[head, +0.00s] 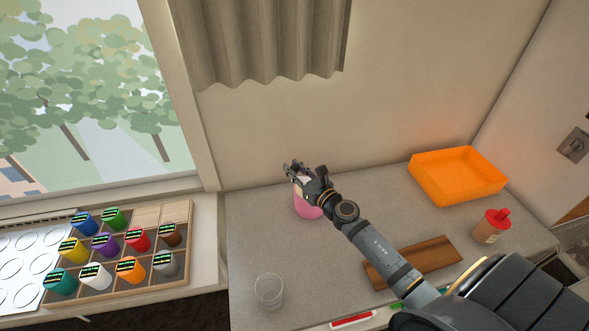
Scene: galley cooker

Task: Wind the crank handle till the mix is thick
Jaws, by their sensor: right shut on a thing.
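A pink vessel (308,209) stands on the grey counter (250,235) near the wall, and a paler part shows above the pink. My right gripper (298,172) is at the top of this vessel and is shut on the crank handle. The fingers and wrist hide the handle and most of the vessel's upper part. The mix inside cannot be seen. My left gripper is not in view.
A clear glass (269,291) stands at the front left of the counter. A wooden board (430,256) lies under my right forearm. An orange tray (455,178) and a red-topped jar (490,228) are at the right. A compartment box (165,215) of coloured pots sits left.

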